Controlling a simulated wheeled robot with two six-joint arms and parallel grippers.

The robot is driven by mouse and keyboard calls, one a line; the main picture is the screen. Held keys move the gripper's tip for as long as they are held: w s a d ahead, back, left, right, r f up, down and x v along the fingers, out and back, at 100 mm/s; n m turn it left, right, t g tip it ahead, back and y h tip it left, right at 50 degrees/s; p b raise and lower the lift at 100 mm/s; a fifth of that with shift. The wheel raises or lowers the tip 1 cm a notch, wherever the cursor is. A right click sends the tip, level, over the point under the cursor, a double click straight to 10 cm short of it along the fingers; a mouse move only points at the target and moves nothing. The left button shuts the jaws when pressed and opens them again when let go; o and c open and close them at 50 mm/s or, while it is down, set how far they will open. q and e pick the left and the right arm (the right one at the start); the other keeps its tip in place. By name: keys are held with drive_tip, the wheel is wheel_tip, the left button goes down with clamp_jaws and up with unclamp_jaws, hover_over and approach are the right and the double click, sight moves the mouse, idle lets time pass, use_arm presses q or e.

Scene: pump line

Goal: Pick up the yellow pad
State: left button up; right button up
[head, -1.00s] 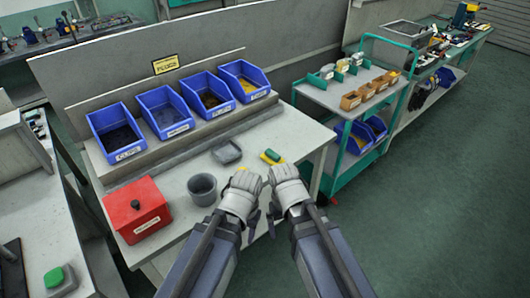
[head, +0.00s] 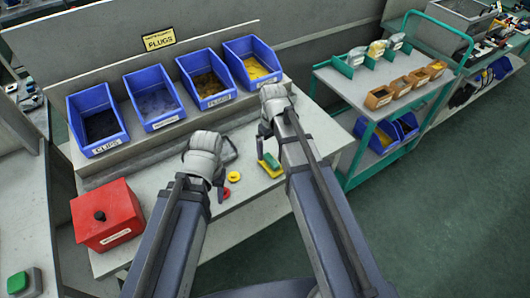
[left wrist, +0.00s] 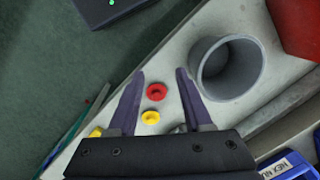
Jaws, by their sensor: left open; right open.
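A small round yellow pad (head: 233,177) lies flat on the grey bench beside a similar red disc (head: 223,194). In the left wrist view, the yellow pad (left wrist: 150,117) and the red disc (left wrist: 156,91) appear between my left fingers. My left gripper (head: 204,190) is open and empty, pointing down just left of the discs; contact is not visible. A green block with a yellow lower part (head: 270,166) lies to the right of the discs. My right gripper (head: 265,145) is open near that block, its fingers partly hidden by my forearm.
A grey cup (left wrist: 228,68) stands close to my left gripper and is hidden in the head view. A red box (head: 107,218) is at the bench's left. Blue bins (head: 97,118) line the back; a green-framed cart (head: 352,150) is right.

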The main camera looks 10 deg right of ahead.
sight(271, 160)
drive_tip(key=shift+w+d, duration=0.1)
drive_tip(key=shift+w, duration=0.2)
drive_tip(key=shift+s+f+b, duration=0.1)
drive_tip(key=shift+f+b, duration=0.35)
drive_tip(key=shift+b, duration=0.05)
use_arm(q)
wheel_tip(271, 160, down, 2)
drive_tip(key=shift+w+a+f+b, duration=0.15)
drive_tip(key=shift+f+b, duration=0.1)
drive_tip(key=shift+b, duration=0.55)
use_arm(e)
drive_tip(key=shift+f, duration=0.85)
use_arm(q)
drive_tip(key=shift+f, duration=0.1)
drive_tip(key=f+b, duration=0.5)
drive_tip(key=shift+a+f, duration=0.1)
drive_tip(key=shift+a, duration=0.3)
use_arm(e)
wheel_tip(271, 160, down, 5)
drive_tip(key=shift+f, duration=0.15)
drive_tip(key=shift+c, duration=0.4)
